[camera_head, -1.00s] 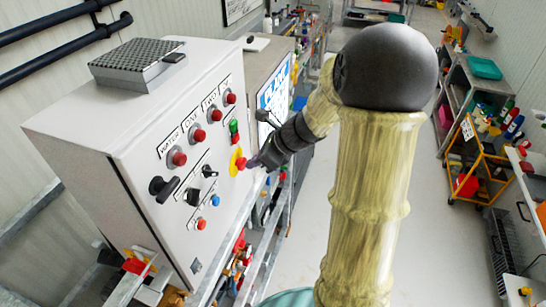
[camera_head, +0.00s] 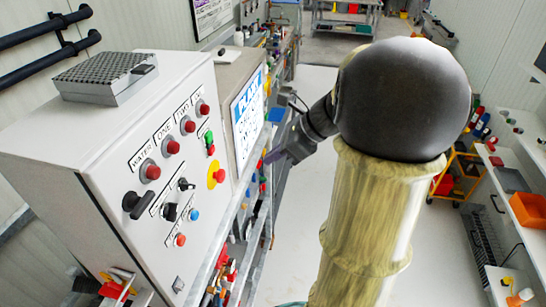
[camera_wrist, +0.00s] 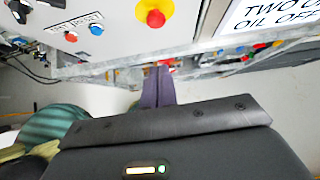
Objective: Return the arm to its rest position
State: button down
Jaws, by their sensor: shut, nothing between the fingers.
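My gripper (camera_head: 270,157) hangs to the right of the white control cabinet (camera_head: 75,150), over the gap beside the shelving. Its purple-grey fingers are together and empty; they also show in the wrist view (camera_wrist: 158,88), pointing towards the lower edge of the panel. My arm is bent, with a dark round joint and pale yellow links filling the right middle of the head view. The red emergency button on its yellow base (camera_head: 217,174) is left of my gripper and apart from it; it also shows at the top of the wrist view (camera_wrist: 155,16).
The panel carries several red buttons (camera_head: 152,171), a blue one (camera_head: 194,215) and a black rotary handle (camera_head: 136,205). Cluttered shelving (camera_head: 252,205) runs along the cabinet. An orange cart (camera_head: 455,180) and shelves stand at right. The floor between (camera_head: 312,150) is clear.

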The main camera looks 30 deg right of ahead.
jog(key=s+a+f+n+g+h+b, duration=0.1)
jog(key=s+a+f+n+h+b, duration=0.1)
jog(key=f+n, duration=0.6)
jog(key=s+a+f+n+g+h+b, duration=0.1)
jog(key=s+a+f+n+h, duration=0.3)
jog(key=n, duration=1.3)
jog(key=s+a+f+b, duration=0.1)
jog(key=s+a+f, duration=0.2)
jog(key=a+f, duration=0.1)
jog(key=shift+a+f+n+g+h, duration=0.2)
jog(key=shift+f+n+g+h, duration=0.1)
jog(key=shift+f+n+h, duration=0.15)
